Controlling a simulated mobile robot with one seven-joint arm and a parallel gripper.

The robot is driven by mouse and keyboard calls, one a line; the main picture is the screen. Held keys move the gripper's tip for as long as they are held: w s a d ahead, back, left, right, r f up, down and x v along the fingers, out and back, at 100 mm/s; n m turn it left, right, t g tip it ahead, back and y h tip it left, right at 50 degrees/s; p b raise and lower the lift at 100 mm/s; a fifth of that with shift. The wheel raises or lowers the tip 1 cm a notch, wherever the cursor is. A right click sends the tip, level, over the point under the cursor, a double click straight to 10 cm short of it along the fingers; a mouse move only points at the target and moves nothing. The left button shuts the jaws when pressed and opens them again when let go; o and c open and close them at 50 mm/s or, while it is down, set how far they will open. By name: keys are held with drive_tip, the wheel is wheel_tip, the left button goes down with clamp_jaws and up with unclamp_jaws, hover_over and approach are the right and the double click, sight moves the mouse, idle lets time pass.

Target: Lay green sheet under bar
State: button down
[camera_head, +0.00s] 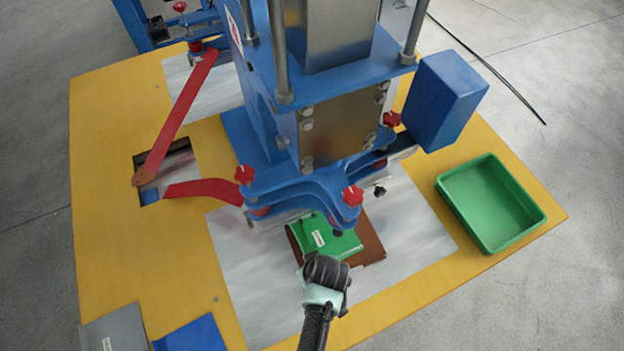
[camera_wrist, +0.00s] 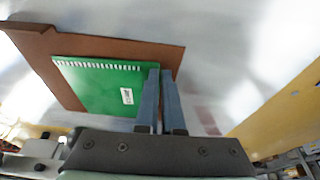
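The green sheet (camera_head: 325,238), with a white label and a pale toothed strip along one edge, lies over a brown plate (camera_head: 371,247) at the front of the blue press. Its far part is hidden under the press's bar (camera_head: 305,195). In the wrist view the green sheet (camera_wrist: 100,85) lies flat against the brown plate (camera_wrist: 38,43), inside its outline. My gripper (camera_head: 318,263) is at the sheet's near edge. In the wrist view my gripper (camera_wrist: 161,72) has its fingers close together, the left one overlapping the sheet's edge. Whether they pinch it is unclear.
A green tray (camera_head: 490,204) stands at the right, looking empty. A grey sheet (camera_head: 115,330) and a blue sheet (camera_head: 192,336) lie at the front left. Red arms (camera_head: 180,118) cross the left side. Red knobs (camera_head: 352,196) and a blue box (camera_head: 444,98) project near the bar.

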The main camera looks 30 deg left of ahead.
drive_tip(key=c, duration=1)
unclamp_jaws()
drive_tip(key=shift+o, duration=0.2)
drive_tip(key=shift+r, duration=0.1)
drive_tip(key=shift+r+p, duration=1.55)
drive_tip(key=shift+p, duration=0.1)
drive_tip(key=shift+s+d+r+p, duration=0.2)
drive_tip(key=shift+s+d+p, duration=0.4)
drive_tip(key=shift+s+d, duration=0.3)
drive_tip(key=shift+s+d+r+p, duration=0.2)
drive_tip(key=shift+s+d+p, duration=0.4)
drive_tip(key=shift+d, duration=0.5)
drive_tip(key=shift+s+d+r+p, duration=0.2)
drive_tip(key=shift+s+d+p, duration=0.35)
drive_tip(key=shift+s+d, duration=0.4)
drive_tip(key=shift+d, duration=0.25)
drive_tip(key=shift+s+f, duration=0.1)
